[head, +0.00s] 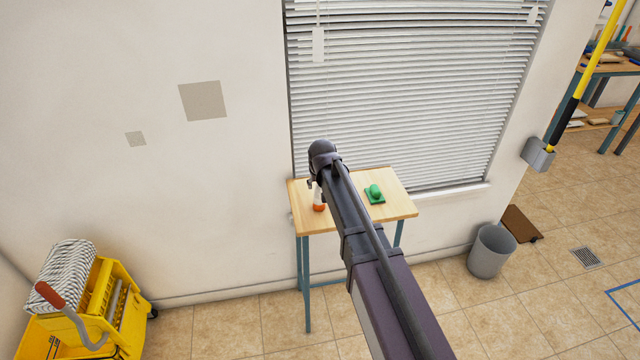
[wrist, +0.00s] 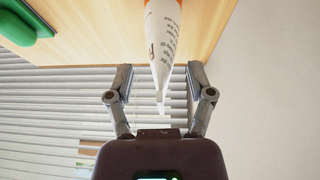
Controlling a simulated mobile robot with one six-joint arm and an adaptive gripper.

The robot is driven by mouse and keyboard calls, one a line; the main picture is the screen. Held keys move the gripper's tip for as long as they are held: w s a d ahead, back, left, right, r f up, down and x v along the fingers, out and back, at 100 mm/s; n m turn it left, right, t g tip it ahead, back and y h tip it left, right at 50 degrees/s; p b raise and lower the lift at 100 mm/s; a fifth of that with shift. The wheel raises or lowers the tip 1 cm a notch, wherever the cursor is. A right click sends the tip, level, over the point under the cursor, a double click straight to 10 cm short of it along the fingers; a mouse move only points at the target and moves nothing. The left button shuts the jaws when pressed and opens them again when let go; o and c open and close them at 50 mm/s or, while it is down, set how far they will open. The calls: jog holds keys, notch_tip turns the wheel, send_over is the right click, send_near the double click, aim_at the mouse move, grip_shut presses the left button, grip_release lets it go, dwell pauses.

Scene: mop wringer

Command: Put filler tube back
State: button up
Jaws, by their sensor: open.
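The filler tube (head: 319,197) is white with an orange end and is on the small wooden table (head: 404,207), near its left side. In the wrist view the printed tube (wrist: 164,45) has its flat, narrow end pointing towards my palm. My gripper (wrist: 160,74) is open, with one finger on each side of the tube's narrow end. Gaps show between the tube and both fingers. In the head view my arm hides most of my gripper (head: 312,184) and part of the table.
A green object on a green base (head: 375,194) is right of the tube on the table; its edge shows in the wrist view (wrist: 30,22). Wall and window blinds (head: 420,80) stand close behind. A yellow mop bucket (head: 122,310) and grey bin (head: 492,252) are on the floor.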

jog(key=p+v, duration=1)
jog(key=v, duration=0.1)
jog(key=shift+r, duration=0.3)
dwell(0.9)
jog(key=s+d+f+m+g, duration=0.1)
jog(key=s+d+m+g, duration=0.2)
jog(key=s+d, duration=1.8)
jog(key=shift+s+d+f+g+h, duration=0.25)
jog(key=shift+d+g+h, duration=0.15)
jog(key=shift+d+g, duration=0.35)
jog(key=shift+w+a, duration=0.1)
